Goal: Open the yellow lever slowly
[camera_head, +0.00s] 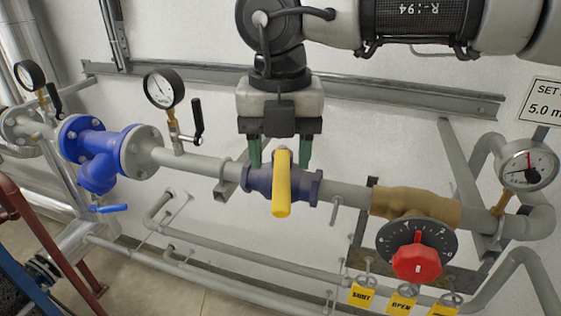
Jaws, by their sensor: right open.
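The yellow lever (282,190) sits on a dark blue valve body (258,180) in the grey horizontal pipe. The lever's long end points down in the picture, toward me and across the pipe. My right gripper (280,160) comes from above, with its green fingers spread on either side of the lever's upper end. The fingers are open and a visible gap lies between each one and the lever. The fingertips are close to the valve body, and I cannot tell if they touch it. My left gripper is not in view.
A red knob (417,262) on a black dial is right of the valve. Pressure gauges (163,88) and a blue fitting (98,150) are on the left; another gauge (527,165) is on the right. Yellow tags (402,302) hang below. Lower pipes run beneath the valve.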

